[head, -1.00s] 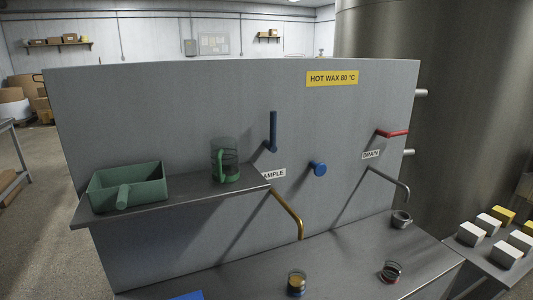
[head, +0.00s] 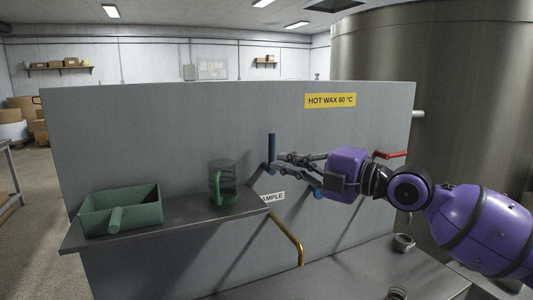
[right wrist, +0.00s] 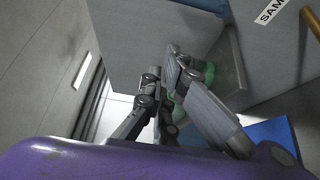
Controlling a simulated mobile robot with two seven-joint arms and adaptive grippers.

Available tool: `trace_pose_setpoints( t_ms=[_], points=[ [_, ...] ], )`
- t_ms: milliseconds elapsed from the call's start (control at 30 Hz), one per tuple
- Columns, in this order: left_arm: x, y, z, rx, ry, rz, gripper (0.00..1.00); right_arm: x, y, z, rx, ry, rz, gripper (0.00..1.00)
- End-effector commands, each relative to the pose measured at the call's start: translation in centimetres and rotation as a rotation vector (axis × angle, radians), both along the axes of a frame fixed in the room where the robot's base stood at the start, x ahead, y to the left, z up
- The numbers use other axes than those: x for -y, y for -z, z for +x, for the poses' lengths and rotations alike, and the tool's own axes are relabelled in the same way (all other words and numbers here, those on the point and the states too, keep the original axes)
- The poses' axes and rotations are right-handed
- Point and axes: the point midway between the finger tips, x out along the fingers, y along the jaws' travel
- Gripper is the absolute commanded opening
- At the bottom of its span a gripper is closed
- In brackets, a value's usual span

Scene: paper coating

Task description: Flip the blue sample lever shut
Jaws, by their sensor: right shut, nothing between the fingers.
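The blue sample lever (head: 272,147) stands upright on the grey panel, above the partly covered SAMPLE label (head: 274,197) and the yellow-brown spout (head: 288,236). My right gripper (head: 278,163) reaches in from the right in the head view. Its fingers are shut and empty, close to the lever's lower part; I cannot tell whether they touch it. The lever's base is partly hidden by them. In the right wrist view the gripper (right wrist: 172,62) points toward the grey shelf area, and the lever cannot be made out clearly. My left gripper is out of view.
A red drain lever (head: 395,154) sits at right, near my arm. A small metal cup (head: 403,242) stands below.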

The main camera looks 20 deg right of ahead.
Motion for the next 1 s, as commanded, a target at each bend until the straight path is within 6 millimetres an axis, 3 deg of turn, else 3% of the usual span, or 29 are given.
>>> trace_pose_setpoints(
  t_ms=[267,433,867,900,1000],
  points=[
    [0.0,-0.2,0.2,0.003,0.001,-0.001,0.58,-0.1,0.0,0.2,0.0,0.001,0.002,0.0],
    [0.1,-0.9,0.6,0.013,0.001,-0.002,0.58,-1.0,-0.4,1.4,0.002,0.0,0.005,0.0],
    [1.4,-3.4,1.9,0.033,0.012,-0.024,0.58,-6.1,-0.8,8.4,0.004,-0.001,0.004,0.0],
    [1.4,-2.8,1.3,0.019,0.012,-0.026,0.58,-4.9,-0.1,8.5,-0.003,0.005,0.002,0.0],
    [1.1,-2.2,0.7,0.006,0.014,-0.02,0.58,-3.7,0.2,8.8,-0.007,0.003,0.003,0.0]
  ],
)
